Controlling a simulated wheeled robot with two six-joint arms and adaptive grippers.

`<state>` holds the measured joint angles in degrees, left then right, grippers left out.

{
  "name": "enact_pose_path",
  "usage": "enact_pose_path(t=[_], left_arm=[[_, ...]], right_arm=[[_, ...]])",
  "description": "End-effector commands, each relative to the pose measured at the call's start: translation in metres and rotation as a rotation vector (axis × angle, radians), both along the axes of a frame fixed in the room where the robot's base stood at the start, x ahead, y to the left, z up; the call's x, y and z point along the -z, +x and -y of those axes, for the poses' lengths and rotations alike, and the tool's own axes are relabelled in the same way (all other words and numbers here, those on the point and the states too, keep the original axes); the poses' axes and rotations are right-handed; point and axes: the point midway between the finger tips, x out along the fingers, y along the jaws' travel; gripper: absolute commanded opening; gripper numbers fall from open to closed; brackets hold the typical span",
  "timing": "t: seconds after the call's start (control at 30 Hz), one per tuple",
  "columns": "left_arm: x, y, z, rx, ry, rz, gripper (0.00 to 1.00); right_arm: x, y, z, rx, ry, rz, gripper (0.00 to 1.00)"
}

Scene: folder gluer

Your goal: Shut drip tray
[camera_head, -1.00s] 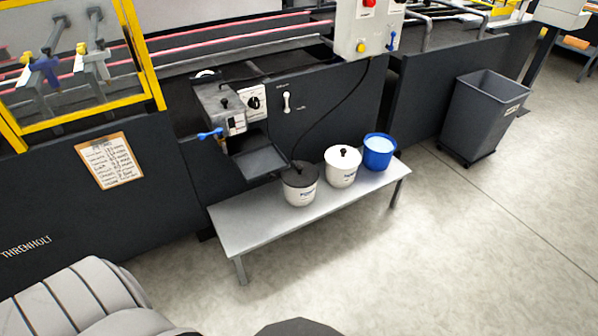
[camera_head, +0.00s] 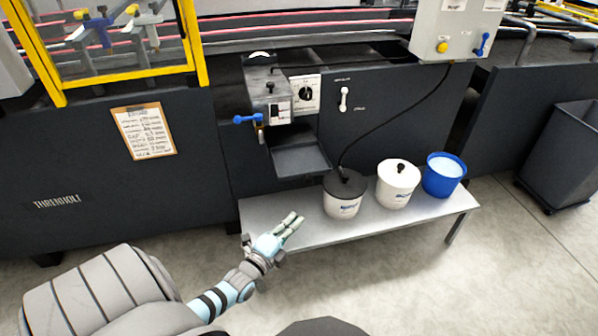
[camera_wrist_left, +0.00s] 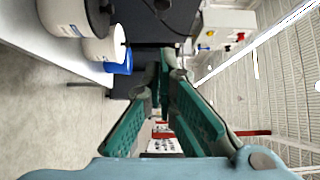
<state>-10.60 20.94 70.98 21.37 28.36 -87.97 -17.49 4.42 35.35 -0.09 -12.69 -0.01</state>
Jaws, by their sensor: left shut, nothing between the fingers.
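The drip tray (camera_head: 300,161) is a shallow dark grey tray under the glue unit (camera_head: 272,100) on the machine's front, and it sticks out toward me. My left gripper (camera_head: 295,222) is over the front of the low metal bench, nearer to me than the tray and apart from it. Its green-padded fingers come together at the tips and hold nothing; they also show in the left wrist view (camera_wrist_left: 164,62). I cannot clearly make out the tray in the wrist view. My right gripper is not in view.
A white pot with a black lid (camera_head: 343,196), a white pot (camera_head: 398,185) and a blue bucket (camera_head: 443,176) stand on the bench (camera_head: 262,212), right of the tray. A blue-handled valve (camera_head: 247,119) juts out left of the tray. A black hose (camera_head: 400,115) runs to the black-lidded pot.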

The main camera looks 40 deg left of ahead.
Motion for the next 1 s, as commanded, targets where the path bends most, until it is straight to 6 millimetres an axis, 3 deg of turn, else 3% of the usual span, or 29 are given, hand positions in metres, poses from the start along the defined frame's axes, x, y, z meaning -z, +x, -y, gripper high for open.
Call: enact_pose_path(t=[0.43, 0.5, 0.57, 0.63, 0.7, 1.0], left_arm=[[0.005, 0.089, -0.012, -0.003, -0.003, -0.002, 0.00], [0.007, 0.098, -0.023, -0.003, 0.001, -0.004, 0.00], [0.007, 0.103, -0.031, -0.004, -0.002, -0.006, 0.00], [0.005, 0.107, -0.035, -0.003, -0.002, -0.006, 0.00], [0.004, 0.110, -0.039, -0.003, -0.003, -0.008, 0.00], [0.000, 0.113, -0.043, -0.003, -0.005, -0.007, 0.00]], right_arm=[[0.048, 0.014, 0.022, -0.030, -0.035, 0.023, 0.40], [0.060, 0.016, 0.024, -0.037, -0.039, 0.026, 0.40], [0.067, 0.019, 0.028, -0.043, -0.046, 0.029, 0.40], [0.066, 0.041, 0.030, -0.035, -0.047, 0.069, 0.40], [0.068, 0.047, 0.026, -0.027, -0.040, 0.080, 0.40], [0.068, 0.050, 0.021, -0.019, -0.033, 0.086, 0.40]])
